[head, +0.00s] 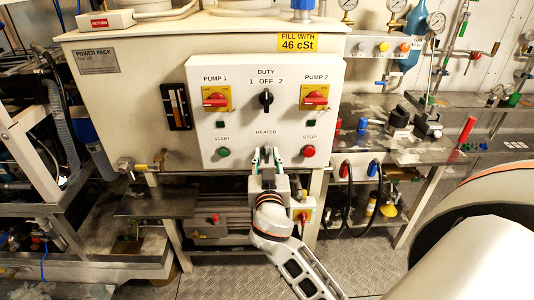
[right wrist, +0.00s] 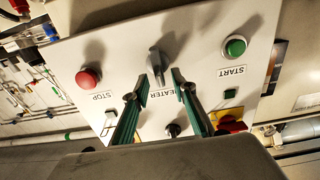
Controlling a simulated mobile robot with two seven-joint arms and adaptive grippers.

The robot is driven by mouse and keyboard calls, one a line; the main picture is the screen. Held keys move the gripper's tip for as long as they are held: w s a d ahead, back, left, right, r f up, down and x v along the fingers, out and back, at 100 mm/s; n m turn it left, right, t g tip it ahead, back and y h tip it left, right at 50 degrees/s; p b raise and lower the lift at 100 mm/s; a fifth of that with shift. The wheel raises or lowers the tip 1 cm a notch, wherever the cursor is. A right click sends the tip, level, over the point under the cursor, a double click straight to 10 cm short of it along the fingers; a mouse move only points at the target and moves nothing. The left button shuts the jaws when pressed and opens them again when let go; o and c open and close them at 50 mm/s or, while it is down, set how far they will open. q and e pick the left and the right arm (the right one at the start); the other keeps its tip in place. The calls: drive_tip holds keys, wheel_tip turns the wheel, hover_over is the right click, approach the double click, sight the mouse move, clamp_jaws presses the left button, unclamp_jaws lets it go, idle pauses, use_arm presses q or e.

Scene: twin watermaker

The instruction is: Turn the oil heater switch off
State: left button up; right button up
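The heater switch is a grey knob (right wrist: 157,62) on the white control panel (head: 235,110), under the HEATER label (head: 266,132). In the right wrist view, the panel appears upside down. My right gripper (head: 266,155) is in front of the panel's lower middle and largely hides the knob in the head view. It also shows in the right wrist view (right wrist: 156,87), with its two green-sided fingers apart. The knob stands just beyond the fingertips, between their lines; contact is not visible. The knob's exact setting is hard to read. My left gripper is not in view.
The green START button (head: 224,153) and red STOP button (head: 309,151) flank the gripper. Above are the DUTY knob (head: 266,97) and the red-yellow PUMP 1 (head: 216,99) and PUMP 2 (head: 314,97) switches. A cluttered metal bench (head: 375,150) stands to the right.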

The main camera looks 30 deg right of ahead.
drive_tip(key=shift+w+d, duration=0.25)
drive_tip(key=shift+w, duration=0.1)
clamp_jaws()
drive_tip(key=n, duration=0.2)
drive_tip(key=n+p, duration=0.1)
drive_tip(key=n, duration=0.1)
drive_tip(key=a+n, duration=0.1)
drive_tip(key=n, duration=0.2)
drive_tip(key=shift+w+f, duration=0.15)
drive_tip(key=shift+w, duration=0.1)
drive_tip(key=n, duration=0.2)
drive_tip(key=n+p, duration=0.1)
drive_tip(key=n, duration=0.2)
drive_tip(key=shift+w+a+f+n+p, duration=0.2)
drive_tip(key=shift+f+n+p, duration=0.1)
drive_tip(key=shift+n+p, duration=0.1)
drive_tip(key=shift+a+f+n+p, duration=0.15)
drive_tip(key=shift+n+p, duration=0.1)
drive_tip(key=shift+n, duration=0.6)
drive_tip(key=shift+d+f+n+p, duration=0.1)
drive_tip(key=shift+n+p, duration=0.15)
drive_tip(key=shift+n, duration=0.55)
drive_tip(key=shift+a+f+n+p, duration=0.15)
drive_tip(key=shift+n+p, duration=0.1)
drive_tip(key=shift+n, duration=0.6)
drive_tip(key=shift+d, duration=0.1)
